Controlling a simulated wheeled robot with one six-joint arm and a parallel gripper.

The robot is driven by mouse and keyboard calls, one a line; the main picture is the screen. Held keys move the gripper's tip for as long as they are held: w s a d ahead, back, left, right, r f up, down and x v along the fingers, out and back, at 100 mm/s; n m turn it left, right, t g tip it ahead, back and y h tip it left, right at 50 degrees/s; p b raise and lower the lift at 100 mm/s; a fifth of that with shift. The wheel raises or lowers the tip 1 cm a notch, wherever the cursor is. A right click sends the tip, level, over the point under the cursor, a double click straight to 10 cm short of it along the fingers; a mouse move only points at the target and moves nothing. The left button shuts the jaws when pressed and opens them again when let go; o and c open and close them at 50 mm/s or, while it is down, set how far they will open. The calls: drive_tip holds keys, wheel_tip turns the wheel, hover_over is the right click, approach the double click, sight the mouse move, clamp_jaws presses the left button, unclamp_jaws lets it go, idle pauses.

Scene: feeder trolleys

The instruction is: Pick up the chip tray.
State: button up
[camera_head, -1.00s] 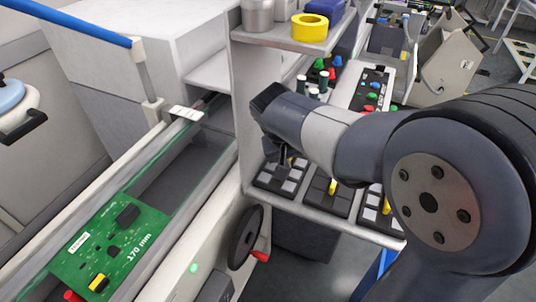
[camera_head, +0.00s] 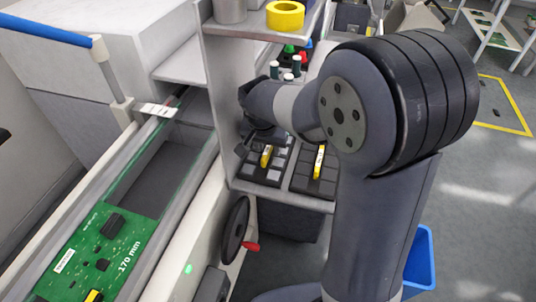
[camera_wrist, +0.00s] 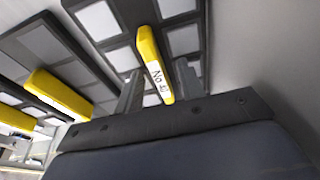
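The chip tray, a dark flat tray with grey cells (camera_head: 278,165) and an upright yellow handle (camera_head: 266,157), sits on the lower shelf at its left end. In the wrist view the tray (camera_wrist: 98,20) is close, and its yellow handle (camera_wrist: 153,62) bears a white label that starts with "No". My gripper (camera_wrist: 158,85) is open, with one finger on each side of this handle. A gap shows between the handle and each finger. In the head view my gripper (camera_head: 250,142) is small and dark over the tray's left part and hides some of it.
A second tray with a yellow handle (camera_head: 319,160) stands close to the right. A shelf with a yellow tape roll (camera_head: 285,16) is above, and a side panel (camera_head: 221,110) is close on the left. A conveyor with a green board (camera_head: 105,245) runs at left.

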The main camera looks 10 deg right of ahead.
drive_tip(key=shift+f, duration=0.15)
clamp_jaws()
idle(0.4)
